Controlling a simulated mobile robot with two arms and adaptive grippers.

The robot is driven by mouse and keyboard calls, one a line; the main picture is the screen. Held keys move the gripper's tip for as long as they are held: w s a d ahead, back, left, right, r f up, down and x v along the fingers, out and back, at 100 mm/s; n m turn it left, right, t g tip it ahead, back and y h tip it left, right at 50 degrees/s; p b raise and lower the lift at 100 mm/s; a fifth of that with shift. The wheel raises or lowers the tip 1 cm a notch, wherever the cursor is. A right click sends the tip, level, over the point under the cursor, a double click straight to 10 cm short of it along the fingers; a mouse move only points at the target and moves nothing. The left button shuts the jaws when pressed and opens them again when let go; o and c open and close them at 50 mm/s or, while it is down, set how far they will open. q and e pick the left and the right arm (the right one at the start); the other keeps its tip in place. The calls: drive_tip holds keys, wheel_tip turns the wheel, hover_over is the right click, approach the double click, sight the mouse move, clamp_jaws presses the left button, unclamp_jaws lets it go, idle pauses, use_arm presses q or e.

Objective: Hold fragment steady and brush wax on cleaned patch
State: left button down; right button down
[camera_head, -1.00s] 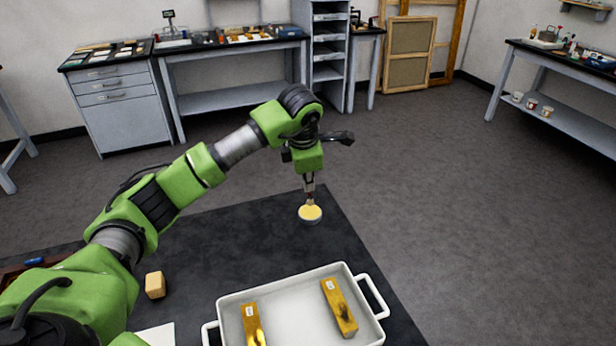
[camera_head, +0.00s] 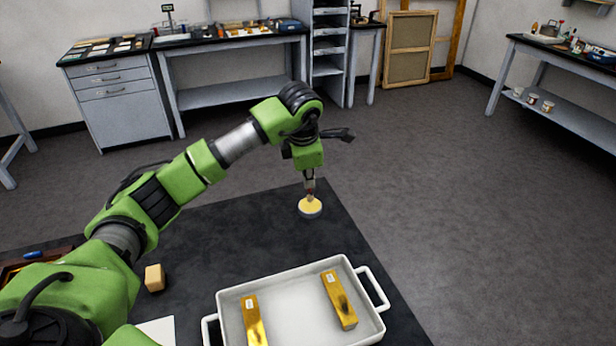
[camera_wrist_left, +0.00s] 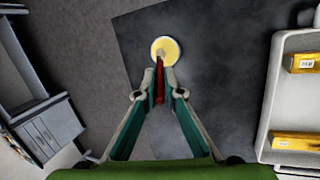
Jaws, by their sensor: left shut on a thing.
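My left gripper (camera_head: 309,184) points down over the far part of the dark table. It is shut on a thin brush with a red handle (camera_wrist_left: 159,82). The brush's lower end is at the round tin of yellow wax (camera_head: 310,208), over or in the wax; I cannot tell whether it touches. The tin also shows in the left wrist view (camera_wrist_left: 165,50), just beyond the fingertips. Two gilt fragments with white labels lie in a white tray: a left one (camera_head: 253,318) and a right one (camera_head: 339,300) with a dark patch. My right gripper is not in view.
The white two-handled tray (camera_head: 290,282) stands at the table's near right. A tan block (camera_head: 154,278) and a white sheet (camera_head: 159,329) lie left of it. A brown box (camera_head: 12,268) is partly hidden by my arm. The dark tabletop (camera_head: 235,225) between is clear.

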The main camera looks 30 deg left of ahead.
use_arm(q)
drive_tip(key=shift+f+b, duration=0.3)
drive_tip(key=shift+f, duration=0.3)
idle(1.3)
drive_tip(key=shift+r+p, duration=0.45)
drive_tip(key=shift+r, duration=0.45)
drive_tip(key=shift+r+p, duration=1.6)
drive_tip(key=shift+r, duration=1.1)
drive_tip(key=shift+f, duration=0.1)
